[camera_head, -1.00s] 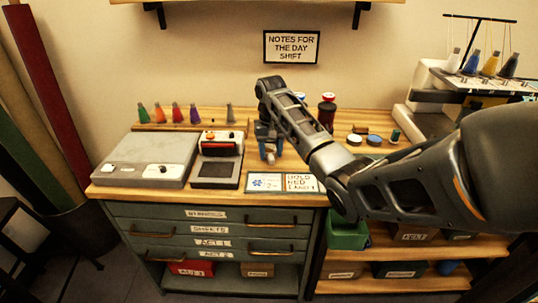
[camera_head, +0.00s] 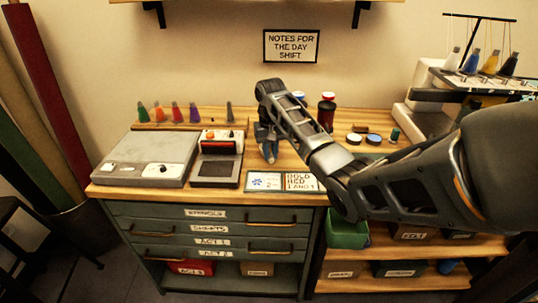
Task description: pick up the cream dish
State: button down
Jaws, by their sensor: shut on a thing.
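My gripper (camera_head: 268,152) is at the end of my arm, over the wooden table top behind the two cards. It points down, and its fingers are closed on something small. The held thing is mostly hidden by the fingers and too small to make out clearly; I take it to be the cream dish. I cannot tell whether it touches the table or is just above it. Two small round pale pieces (camera_head: 354,139) lie apart from the gripper, to the right of my forearm.
A grey flat box (camera_head: 150,160) and a dark device (camera_head: 217,160) stand left of my gripper. Two cards (camera_head: 264,181) lie at the front edge. Several coloured cones (camera_head: 175,112) line the back. A sewing machine (camera_head: 430,85) stands right.

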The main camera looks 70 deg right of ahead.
jog(key=shift+r, duration=0.2)
jog(key=shift+r+p, duration=0.45)
jog(key=shift+p, duration=0.3)
jog(key=shift+r, duration=0.15)
